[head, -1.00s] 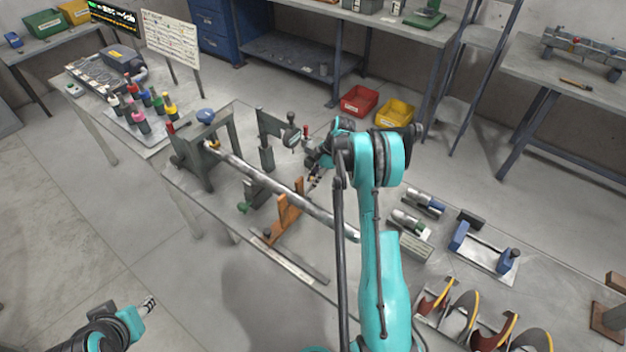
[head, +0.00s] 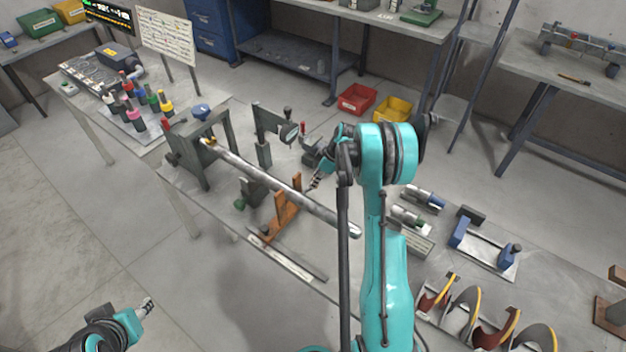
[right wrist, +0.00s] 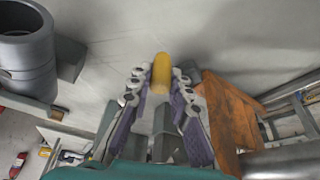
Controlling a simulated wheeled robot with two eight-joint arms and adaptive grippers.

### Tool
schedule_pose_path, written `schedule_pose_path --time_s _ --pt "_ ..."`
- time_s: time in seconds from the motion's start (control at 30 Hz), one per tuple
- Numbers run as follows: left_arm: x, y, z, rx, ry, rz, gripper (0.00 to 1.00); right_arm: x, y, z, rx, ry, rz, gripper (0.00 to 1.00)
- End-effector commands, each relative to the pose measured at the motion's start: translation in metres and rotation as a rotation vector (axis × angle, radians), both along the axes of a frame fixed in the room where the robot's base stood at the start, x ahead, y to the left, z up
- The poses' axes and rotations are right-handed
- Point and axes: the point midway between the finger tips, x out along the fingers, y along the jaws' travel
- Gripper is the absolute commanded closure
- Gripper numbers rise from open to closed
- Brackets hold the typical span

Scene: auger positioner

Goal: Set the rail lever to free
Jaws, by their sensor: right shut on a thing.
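The lever's rounded yellow grip (right wrist: 160,72) stands between my right fingertips in the right wrist view; the lower part of the lever is hidden by the fingers. My right gripper (right wrist: 160,88) is shut on it. In the head view my right gripper (head: 314,183) is small, beside the orange bracket (head: 287,212) on the bench, and the lever cannot be made out. The orange bracket (right wrist: 232,110) is close to the right finger in the wrist view. My left gripper (head: 147,304) is at the lower left, away from the bench; its finger opening is too small to judge.
A long steel shaft (head: 270,182) runs from a grey stand (head: 190,150) past the orange bracket. A dark cylinder (right wrist: 28,50) is at the wrist view's upper left. Red (head: 357,99) and yellow (head: 393,109) bins stand behind. The floor at left is clear.

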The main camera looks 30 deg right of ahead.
Motion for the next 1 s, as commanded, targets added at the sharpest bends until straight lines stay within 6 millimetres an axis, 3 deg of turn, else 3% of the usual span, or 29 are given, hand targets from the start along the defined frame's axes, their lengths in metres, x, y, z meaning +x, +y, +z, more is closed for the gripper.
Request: schedule_pose_path --time_s 0.6,1.0 --pt "0.000 0.000 -0.027 0.000 0.000 0.000 0.60 -0.034 0.012 -0.001 -0.001 0.000 -0.580 1.00" --pt "0.000 0.000 -0.037 0.000 0.000 0.000 0.60 -0.046 0.025 -0.001 0.000 -0.001 -0.887 1.00"
